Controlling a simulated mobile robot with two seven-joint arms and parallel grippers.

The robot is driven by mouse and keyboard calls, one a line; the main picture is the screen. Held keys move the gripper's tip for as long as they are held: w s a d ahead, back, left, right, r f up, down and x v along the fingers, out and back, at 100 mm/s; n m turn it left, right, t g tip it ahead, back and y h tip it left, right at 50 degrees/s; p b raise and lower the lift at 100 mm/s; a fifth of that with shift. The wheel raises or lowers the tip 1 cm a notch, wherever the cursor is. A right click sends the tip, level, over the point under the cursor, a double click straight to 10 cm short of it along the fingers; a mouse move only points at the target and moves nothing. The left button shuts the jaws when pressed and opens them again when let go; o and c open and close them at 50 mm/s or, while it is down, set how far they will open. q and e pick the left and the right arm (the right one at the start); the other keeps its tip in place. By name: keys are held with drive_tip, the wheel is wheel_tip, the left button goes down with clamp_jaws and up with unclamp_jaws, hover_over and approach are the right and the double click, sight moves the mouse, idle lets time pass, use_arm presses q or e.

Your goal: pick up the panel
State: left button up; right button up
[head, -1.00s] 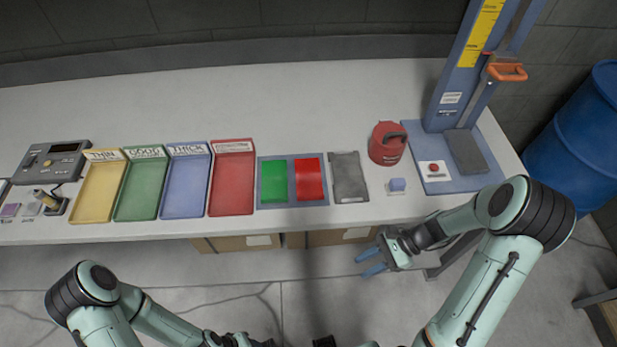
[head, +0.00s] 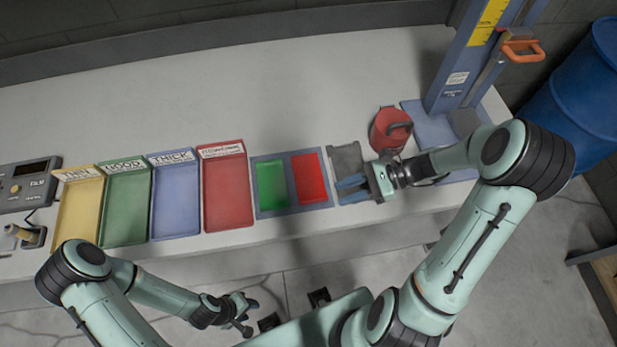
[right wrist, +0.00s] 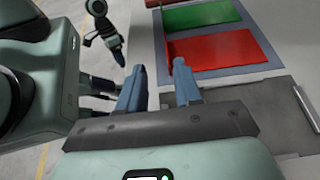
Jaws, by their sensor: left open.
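The panel looks like the flat dark grey plate (head: 347,158) on the bench, right of the mat with the green and red pads. In the right wrist view its grey surface (right wrist: 250,102) lies right of and beyond the fingers. My right gripper (head: 351,186) is over the plate's near part in the head view and hides some of it. Its two fingers (right wrist: 158,82) are apart with nothing between them. I cannot tell whether they touch the plate. My left gripper (head: 243,312) is open and empty, low in front of the bench.
A red can (head: 390,130) stands just right of the plate, close to my right wrist. A blue stand (head: 470,60) rises behind. The red pad (head: 309,179), green pad (head: 271,186) and red tray (head: 228,190) lie to the left. The bench's back is clear.

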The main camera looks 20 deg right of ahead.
sight(311, 199)
drive_tip(key=x, duration=0.5)
drive_tip(key=w+x, duration=0.1)
drive_tip(key=x, duration=0.2)
drive_tip(key=shift+a, duration=0.1)
clamp_jaws()
